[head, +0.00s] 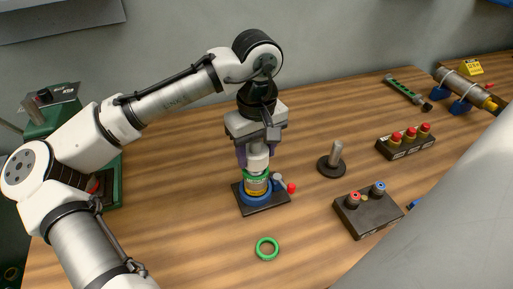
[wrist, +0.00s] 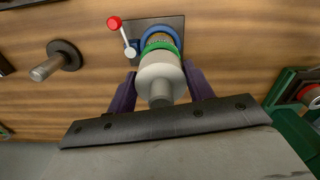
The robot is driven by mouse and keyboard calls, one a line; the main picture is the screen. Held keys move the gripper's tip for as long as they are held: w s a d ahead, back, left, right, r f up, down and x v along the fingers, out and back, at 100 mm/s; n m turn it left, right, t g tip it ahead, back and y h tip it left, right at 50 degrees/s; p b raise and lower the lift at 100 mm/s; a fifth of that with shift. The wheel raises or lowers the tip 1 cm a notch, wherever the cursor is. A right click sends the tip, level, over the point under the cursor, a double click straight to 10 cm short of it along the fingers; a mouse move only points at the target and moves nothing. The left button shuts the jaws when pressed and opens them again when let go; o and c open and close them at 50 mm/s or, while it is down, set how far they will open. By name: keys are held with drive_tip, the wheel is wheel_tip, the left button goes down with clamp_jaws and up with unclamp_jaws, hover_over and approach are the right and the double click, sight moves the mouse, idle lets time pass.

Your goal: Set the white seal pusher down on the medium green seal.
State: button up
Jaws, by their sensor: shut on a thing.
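My gripper (head: 256,153) is shut on the white seal pusher (head: 258,160), which is upright between the purple fingers. The pusher also shows in the wrist view (wrist: 160,78). Directly below it is a green seal (head: 257,175), at the top of a brass-coloured pipe piece (head: 256,186) in a blue ring clamp. The pusher's lower end is at the green seal; I cannot tell whether they touch. In the wrist view the green seal (wrist: 176,50) shows partly behind the pusher. Another green ring (head: 267,248) lies loose on the table in front.
The clamp's dark base plate (head: 262,208) carries a red-knobbed lever (head: 291,188) on its right. A post on a round base (head: 333,163) stands farther right. Dark blocks with blue-and-red (head: 367,209) and red (head: 405,142) fittings lie beyond. The table left of the clamp is clear.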

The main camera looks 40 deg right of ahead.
drive_tip(key=shift+f+b, duration=0.3)
drive_tip(key=shift+f, duration=0.8)
idle(1.3)
